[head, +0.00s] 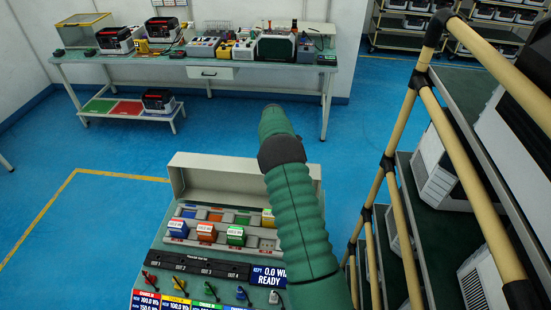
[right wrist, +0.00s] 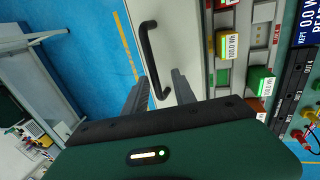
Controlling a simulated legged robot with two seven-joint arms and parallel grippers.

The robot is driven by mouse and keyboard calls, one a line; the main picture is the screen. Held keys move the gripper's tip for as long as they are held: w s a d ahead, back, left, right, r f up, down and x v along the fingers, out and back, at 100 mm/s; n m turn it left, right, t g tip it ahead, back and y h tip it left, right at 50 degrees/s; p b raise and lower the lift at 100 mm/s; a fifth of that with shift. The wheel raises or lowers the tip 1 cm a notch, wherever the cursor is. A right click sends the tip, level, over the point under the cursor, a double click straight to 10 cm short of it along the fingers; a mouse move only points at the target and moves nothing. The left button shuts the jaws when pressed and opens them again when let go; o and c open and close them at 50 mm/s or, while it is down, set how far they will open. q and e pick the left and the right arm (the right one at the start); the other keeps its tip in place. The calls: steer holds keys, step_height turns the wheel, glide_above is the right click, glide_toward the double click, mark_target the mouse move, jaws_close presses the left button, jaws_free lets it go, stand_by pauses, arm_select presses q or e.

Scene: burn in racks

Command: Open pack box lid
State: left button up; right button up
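The pale box with its lid panel (head: 225,187) stands at the back of the battery console in the head view. The right wrist view shows a pale panel (right wrist: 172,45) with a black bar handle (right wrist: 147,45). My right gripper (right wrist: 158,92) is open, with its two dark fingers on either side of the handle's near end. I cannot tell whether they touch it. A green arm of mine crosses the right part of the box in the head view; its fingers are hidden there. My left gripper is not in view.
The console holds orange (head: 206,232), green (head: 236,235) and blue-and-white packs, and a display reading READY (head: 268,276). A rack with tan posts (head: 428,130) stands close on the right. A workbench (head: 130,68) is at the back. Blue floor to the left is clear.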

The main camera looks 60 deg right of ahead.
steer(key=b+v, duration=0.3)
steer(key=v, duration=1.3)
steer(key=shift+r+b, duration=0.3)
steer(key=shift+a, duration=0.1)
